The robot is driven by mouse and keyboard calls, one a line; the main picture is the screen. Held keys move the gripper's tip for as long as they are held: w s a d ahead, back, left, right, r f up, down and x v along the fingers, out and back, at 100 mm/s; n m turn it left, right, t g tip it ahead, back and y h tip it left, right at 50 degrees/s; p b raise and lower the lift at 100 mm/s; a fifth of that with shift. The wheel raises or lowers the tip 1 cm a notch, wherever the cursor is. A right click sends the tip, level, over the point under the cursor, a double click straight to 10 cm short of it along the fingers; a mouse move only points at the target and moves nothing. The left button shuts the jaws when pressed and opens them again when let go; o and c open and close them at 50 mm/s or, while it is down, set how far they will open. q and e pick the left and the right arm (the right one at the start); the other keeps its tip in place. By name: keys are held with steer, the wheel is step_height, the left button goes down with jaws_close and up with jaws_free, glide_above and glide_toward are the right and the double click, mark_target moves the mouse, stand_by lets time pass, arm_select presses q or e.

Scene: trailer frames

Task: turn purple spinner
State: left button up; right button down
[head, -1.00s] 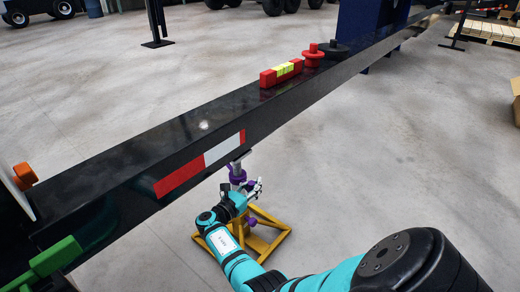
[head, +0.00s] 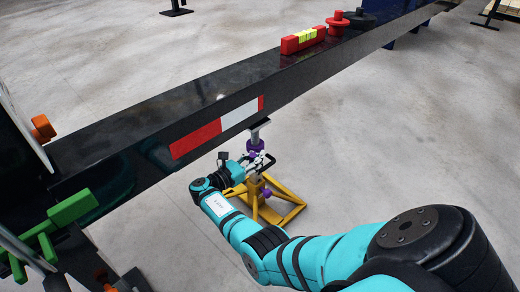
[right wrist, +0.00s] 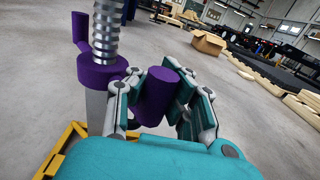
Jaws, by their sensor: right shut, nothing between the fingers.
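The purple spinner (head: 254,153) is a collar on the jack's threaded metal post, under the black trailer beam. In the right wrist view the purple spinner (right wrist: 100,76) surrounds the post, with one purple lug (right wrist: 79,28) standing up at left. Another purple cylindrical lug (right wrist: 158,92) shows between the sides of my right gripper, in front of its palm. My right gripper (head: 262,161) is at the spinner, beside the post. It is shut without a grip on the lug; exact contact is unclear. My left gripper is in neither current view.
The yellow jack stand (head: 285,208) rests on the concrete floor below. The black trailer beam (head: 215,95) runs diagonally above the gripper. A red level (head: 302,40) lies on the beam. A green handle (head: 70,208) is at left.

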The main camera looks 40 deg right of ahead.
steer(key=shift+a, duration=0.2)
steer(key=c, duration=1.7)
jaws_free()
steer(key=shift+w, duration=0.1)
steer(key=o, duration=0.6)
steer(key=a, duration=1.2)
steer(key=shift+d, duration=0.1)
